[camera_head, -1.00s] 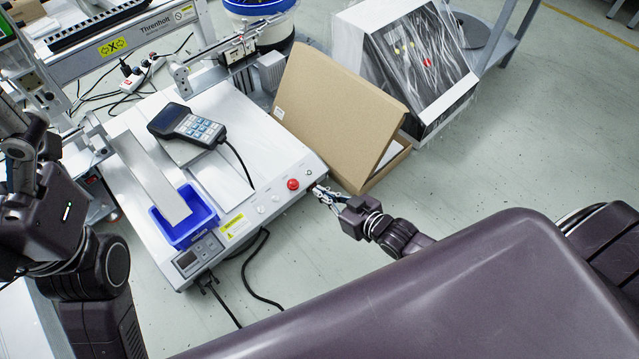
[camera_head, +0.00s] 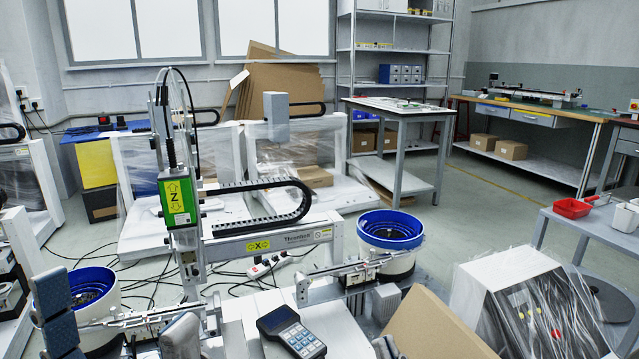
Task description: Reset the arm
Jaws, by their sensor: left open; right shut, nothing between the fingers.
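My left gripper (camera_head: 118,325) is at the bottom left of the head view, close to the camera. Its two grey-blue fingers stand wide apart with nothing between them. My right gripper (camera_head: 386,347) shows only as small fingertips at the bottom edge, in front of the cardboard box (camera_head: 430,325). It is shut and empty, and the rest of it is out of the frame. The gantry screwdriver machine (camera_head: 180,200) stands beyond the grippers, with a green Z-axis label. A keypad pendant (camera_head: 292,332) lies on its white base, between the two grippers.
A blue-rimmed feeder bowl (camera_head: 390,232) stands behind the box, and another (camera_head: 92,290) is beside my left gripper. A plastic-wrapped cabinet (camera_head: 530,305) and a grey table (camera_head: 590,228) are at the right. Open floor (camera_head: 470,215) lies beyond.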

